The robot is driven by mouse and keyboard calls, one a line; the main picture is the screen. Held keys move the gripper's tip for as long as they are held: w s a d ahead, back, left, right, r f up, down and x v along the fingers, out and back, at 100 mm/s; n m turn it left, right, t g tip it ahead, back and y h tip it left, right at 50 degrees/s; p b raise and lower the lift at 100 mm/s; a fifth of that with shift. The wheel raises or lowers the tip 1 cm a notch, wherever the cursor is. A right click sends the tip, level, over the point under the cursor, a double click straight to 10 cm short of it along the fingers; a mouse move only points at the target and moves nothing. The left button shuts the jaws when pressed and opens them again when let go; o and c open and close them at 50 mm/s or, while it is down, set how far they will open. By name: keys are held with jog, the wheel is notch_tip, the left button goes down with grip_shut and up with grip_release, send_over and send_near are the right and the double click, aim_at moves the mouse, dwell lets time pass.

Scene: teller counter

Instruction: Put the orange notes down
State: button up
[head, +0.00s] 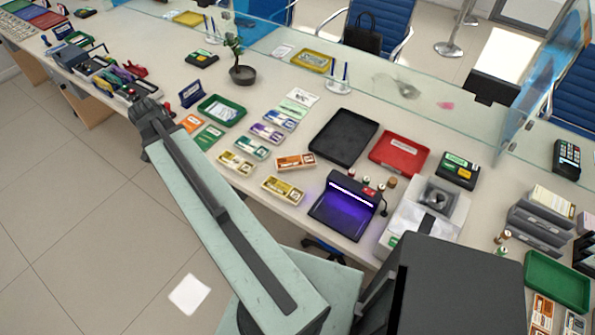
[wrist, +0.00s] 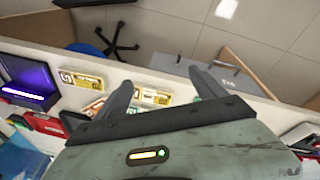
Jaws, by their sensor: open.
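The orange notes (head: 296,162) lie flat on the counter, left of the purple-lit device and below the black tray. In the wrist view the orange notes (wrist: 93,109) show partly, with a finger beside them. My gripper (head: 152,118) is over the front edge of the counter, left of the notes and well apart from them. In the wrist view my gripper (wrist: 161,80) has its fingers spread with nothing held between them. Yellow notes (wrist: 153,96) show beyond the gap, on the counter.
Yellow notes (head: 283,190) and several other bundles lie around the orange ones. A black tray (head: 343,138), a red tray (head: 399,153) and a purple-lit device (head: 345,205) stand to the right. A green tray (head: 222,110) and a potted plant (head: 242,74) are behind. A glass screen runs along the back.

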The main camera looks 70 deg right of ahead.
jog(key=s+d+f+m+g+b, duration=0.1)
jog(key=s+d+f+m+b, duration=0.35)
jog(key=s+d+m, duration=0.65)
jog(key=m+g+b, duration=0.1)
jog(key=m+g, duration=0.1)
jog(key=m, duration=0.1)
send_near(296, 161)
jog(key=shift+s+f, duration=0.3)
jog(key=shift+f, duration=0.05)
jog(key=b+x, duration=0.3)
jog(key=x, duration=0.1)
jog(key=b+x, duration=0.4)
jog(key=shift+w+b, duration=0.25)
jog(key=shift+b, duration=0.05)
jog(key=shift+r, duration=0.15)
jog(key=c, duration=1.7)
notch_tip(296, 161, up, 10)
jog(key=p, duration=1)
jog(key=shift+r+p, duration=0.15)
jog(key=shift+p, duration=0.2)
